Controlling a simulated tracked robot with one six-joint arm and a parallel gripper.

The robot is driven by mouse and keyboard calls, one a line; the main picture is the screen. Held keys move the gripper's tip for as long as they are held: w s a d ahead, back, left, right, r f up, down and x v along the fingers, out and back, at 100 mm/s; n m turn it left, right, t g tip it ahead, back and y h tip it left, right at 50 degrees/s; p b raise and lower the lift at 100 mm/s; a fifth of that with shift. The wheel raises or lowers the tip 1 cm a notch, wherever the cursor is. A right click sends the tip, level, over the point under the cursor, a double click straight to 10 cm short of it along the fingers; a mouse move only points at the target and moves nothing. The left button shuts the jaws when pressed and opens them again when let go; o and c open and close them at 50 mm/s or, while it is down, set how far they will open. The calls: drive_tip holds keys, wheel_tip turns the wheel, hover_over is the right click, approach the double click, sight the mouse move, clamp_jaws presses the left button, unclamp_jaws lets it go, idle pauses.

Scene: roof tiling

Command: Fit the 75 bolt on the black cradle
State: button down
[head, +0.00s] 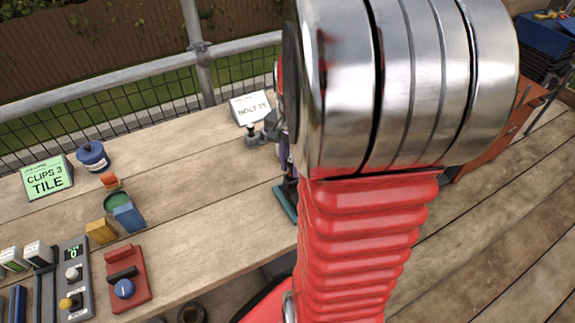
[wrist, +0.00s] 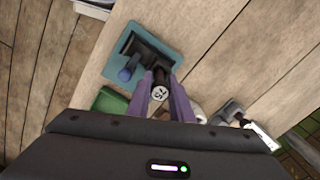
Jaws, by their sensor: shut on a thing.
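In the wrist view my gripper (wrist: 160,97) has its purple fingers shut on the 75 bolt (wrist: 158,94), whose white round end carries dark figures. The bolt's dark shaft points toward a black cradle-like fixture (wrist: 140,50) on a teal plate (wrist: 172,52), with a blue knob (wrist: 125,75) at its side. The shaft end overlaps the fixture in the picture; I cannot tell whether they touch. In the head view my arm hides the bolt and most of the fixture; only an edge of the teal plate (head: 285,203) shows.
A white "BOLT 75" card (head: 250,108) stands by a small grey holder (head: 252,136). The plank between is clear.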

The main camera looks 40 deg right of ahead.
drive_tip(key=shift+f, duration=0.55)
idle(1.0)
drive_tip(key=c, duration=1.5)
unclamp_jaws()
drive_tip(key=shift+s+r, duration=0.15)
drive_tip(key=shift+r, duration=3.4)
